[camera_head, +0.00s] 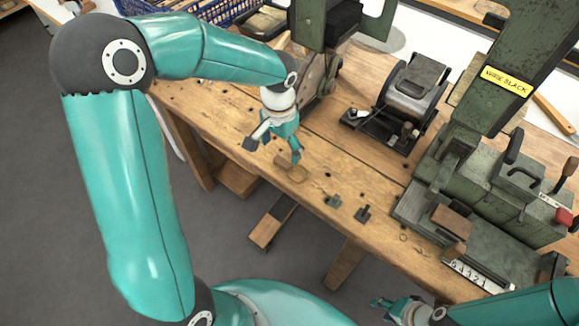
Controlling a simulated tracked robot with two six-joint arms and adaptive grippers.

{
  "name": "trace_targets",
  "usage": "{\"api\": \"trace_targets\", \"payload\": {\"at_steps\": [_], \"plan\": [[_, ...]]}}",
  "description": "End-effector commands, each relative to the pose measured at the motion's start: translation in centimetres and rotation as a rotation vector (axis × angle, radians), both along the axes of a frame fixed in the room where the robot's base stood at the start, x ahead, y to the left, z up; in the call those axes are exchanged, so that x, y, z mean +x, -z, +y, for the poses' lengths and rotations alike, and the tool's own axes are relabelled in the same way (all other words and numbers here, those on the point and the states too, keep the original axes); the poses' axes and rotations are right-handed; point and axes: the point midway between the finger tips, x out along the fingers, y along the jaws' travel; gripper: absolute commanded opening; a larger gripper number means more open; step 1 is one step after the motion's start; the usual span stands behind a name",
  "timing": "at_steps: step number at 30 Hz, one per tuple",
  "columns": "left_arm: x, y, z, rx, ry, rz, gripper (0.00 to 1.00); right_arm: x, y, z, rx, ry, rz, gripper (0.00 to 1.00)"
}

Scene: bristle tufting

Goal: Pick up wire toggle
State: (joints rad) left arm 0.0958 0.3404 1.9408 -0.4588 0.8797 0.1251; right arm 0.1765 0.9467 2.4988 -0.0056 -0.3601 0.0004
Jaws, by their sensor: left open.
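Two small dark metal pieces lie near the front edge of the wooden workbench (380,185): one piece (333,201) and, right of it, another piece with an upright stub (363,214). I cannot tell which, if either, is the wire toggle. My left gripper (274,151) is open and empty, pointing down above the bench, left of both pieces. A small flat wooden piece (293,173) lies just below its fingers. My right gripper (384,309) is low at the bottom edge, in front of the bench; its fingers are too small to read.
A green machine with a yellow "WIRE SLACK" label (507,81) stands at the right. A dark roller device (410,90) sits mid-bench. Another green machine (318,70) stands behind my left gripper. A blue basket (215,12) is at the back. The front middle of the bench is mostly clear.

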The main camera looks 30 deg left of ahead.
Motion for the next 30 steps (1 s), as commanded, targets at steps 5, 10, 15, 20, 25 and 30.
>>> {"api": "trace_targets", "payload": {"at_steps": [5, 10, 15, 20, 25, 30], "plan": [[0.0, 1.2, -0.1, 0.000, -0.001, 0.003, 0.83, 0.0, -0.2, 0.0, 0.000, 0.000, 0.000, 0.40], [0.1, 3.7, -0.3, -0.001, 0.000, 0.005, 0.83, 0.0, -0.5, 0.0, 0.000, 0.000, 0.000, 0.40], [0.1, 5.3, -0.3, 0.000, -0.002, 0.001, 0.83, 0.0, -0.5, 0.0, 0.000, 0.000, 0.000, 0.40], [0.2, 5.4, -0.3, 0.000, -0.002, -0.001, 0.83, 0.0, -0.4, 0.0, 0.000, 0.000, 0.000, 0.40], [0.2, 5.4, -0.3, 0.000, -0.002, 0.000, 0.68, 0.0, -0.4, 0.0, 0.000, 0.000, 0.000, 0.40], [0.2, 5.3, -0.3, 0.000, -0.002, 0.000, 0.40, 0.0, -0.4, 0.0, 0.000, 0.000, 0.000, 0.40]]}}
